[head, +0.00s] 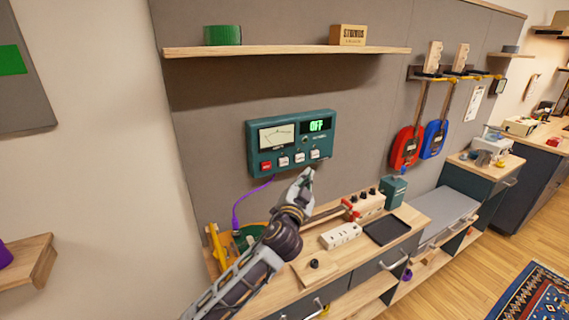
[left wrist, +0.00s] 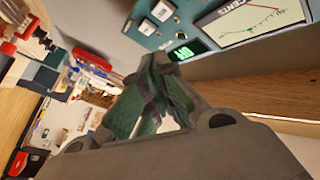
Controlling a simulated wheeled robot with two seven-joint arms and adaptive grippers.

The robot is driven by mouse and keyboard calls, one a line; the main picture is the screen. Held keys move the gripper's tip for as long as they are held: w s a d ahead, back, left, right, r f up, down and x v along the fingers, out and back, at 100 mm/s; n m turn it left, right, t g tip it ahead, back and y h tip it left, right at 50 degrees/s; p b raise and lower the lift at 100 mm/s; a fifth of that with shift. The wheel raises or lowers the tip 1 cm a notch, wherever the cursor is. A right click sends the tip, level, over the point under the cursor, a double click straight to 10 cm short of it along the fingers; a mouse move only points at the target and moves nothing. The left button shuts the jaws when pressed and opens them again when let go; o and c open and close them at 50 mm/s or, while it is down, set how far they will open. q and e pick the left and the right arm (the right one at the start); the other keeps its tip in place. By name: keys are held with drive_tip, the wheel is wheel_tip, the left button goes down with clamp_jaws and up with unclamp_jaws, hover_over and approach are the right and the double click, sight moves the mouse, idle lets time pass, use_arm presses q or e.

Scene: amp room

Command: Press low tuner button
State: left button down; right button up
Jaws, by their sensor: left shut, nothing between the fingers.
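The teal tuner box (head: 290,143) hangs on the grey wall panel, with a needle meter and a green display reading OFF. Along its lower edge are a red button (head: 266,166) and white buttons (head: 300,157); their labels are too small to read surely. My left gripper (head: 309,172) is shut and empty, just below the right end of the button row, apart from it as far as I can see. In the left wrist view, the shut fingertips (left wrist: 158,62) are near the tuner's edge, with two white buttons (left wrist: 147,27) beyond them. My right gripper is not in view.
A wooden shelf (head: 285,51) juts out above the tuner. A purple cable (head: 238,208) runs down from the tuner on the left. Below, the wooden counter (head: 310,273) holds a white power strip (head: 340,235), a black tray (head: 384,230) and a knobbed box (head: 366,203).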

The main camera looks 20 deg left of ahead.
sight(284, 162)
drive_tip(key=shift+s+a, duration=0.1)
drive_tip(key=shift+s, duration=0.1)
use_arm(q)
drive_tip(key=shift+w+a, duration=0.1)
drive_tip(key=shift+w, duration=0.05)
drive_tip(key=w+a, duration=0.5)
drive_tip(key=a, duration=0.1)
drive_tip(key=shift+w+a, duration=0.1)
drive_tip(key=shift+w, duration=0.3)
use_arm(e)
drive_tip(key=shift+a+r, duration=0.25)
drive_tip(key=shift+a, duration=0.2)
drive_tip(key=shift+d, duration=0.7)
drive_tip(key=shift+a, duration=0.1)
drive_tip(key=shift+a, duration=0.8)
